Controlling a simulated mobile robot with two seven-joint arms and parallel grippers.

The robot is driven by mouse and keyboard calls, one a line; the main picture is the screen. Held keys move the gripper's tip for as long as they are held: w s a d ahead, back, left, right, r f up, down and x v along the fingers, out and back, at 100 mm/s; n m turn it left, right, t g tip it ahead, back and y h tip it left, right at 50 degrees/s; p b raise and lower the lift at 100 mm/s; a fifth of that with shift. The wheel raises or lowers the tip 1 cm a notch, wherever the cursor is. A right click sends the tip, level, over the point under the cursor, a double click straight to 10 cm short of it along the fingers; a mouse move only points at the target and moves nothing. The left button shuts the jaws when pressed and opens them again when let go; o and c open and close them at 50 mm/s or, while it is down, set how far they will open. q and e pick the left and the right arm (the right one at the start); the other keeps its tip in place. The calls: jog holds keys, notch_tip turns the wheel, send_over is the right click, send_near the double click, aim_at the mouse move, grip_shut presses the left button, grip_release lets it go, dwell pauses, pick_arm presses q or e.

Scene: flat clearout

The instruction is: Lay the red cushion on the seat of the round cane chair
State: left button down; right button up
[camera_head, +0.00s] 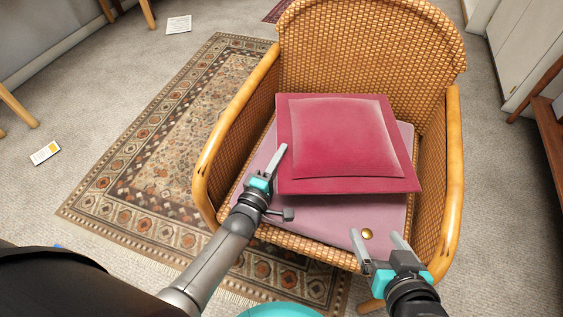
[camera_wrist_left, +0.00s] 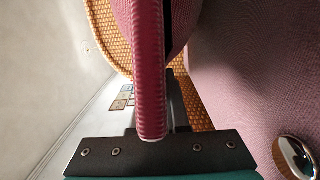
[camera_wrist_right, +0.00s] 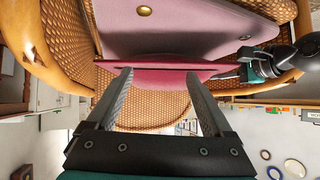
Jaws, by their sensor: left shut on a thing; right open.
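The red cushion (camera_head: 350,135) is flat and square with a wide border. It is above the pink seat pad (camera_head: 310,215) of the round cane chair (camera_head: 370,45), with shadow beneath its front edge. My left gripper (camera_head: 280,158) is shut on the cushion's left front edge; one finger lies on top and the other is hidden. The cushion edge (camera_wrist_left: 150,70) runs between the fingers in the left wrist view. The cushion shows nearly edge-on in the right wrist view (camera_wrist_right: 160,68), apparently slightly clear of the pad. My right gripper (camera_head: 377,238) is open and empty near the seat's front right.
A round brass-coloured object (camera_head: 367,234) is on the front of the seat pad. Wooden armrests (camera_head: 452,180) rise on both sides of the seat. A patterned rug (camera_head: 165,150) lies to the left. A white card (camera_head: 46,152) and a paper (camera_head: 179,24) lie on the carpet.

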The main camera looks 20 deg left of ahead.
pick_arm(q)
jog(key=shift+f+b, duration=0.7)
jog(key=shift+f, duration=0.05)
jog(key=shift+f+b, duration=0.3)
jog(key=shift+f, duration=0.05)
pick_arm(e)
jog(key=shift+w+a+r+t+y, duration=0.25)
jog(key=shift+a+r+t+y, duration=0.25)
jog(key=shift+a+t, duration=0.35)
jog(key=shift+w+a+r+t+y, duration=0.25)
jog(key=shift+a+r+t+y, duration=0.3)
jog(key=shift+t, duration=0.5)
jog(key=shift+a+f, duration=0.1)
jog(key=shift+f, duration=0.05)
pick_arm(q)
jog(key=c, duration=0.9)
grip_release()
jog(key=shift+f, duration=0.1)
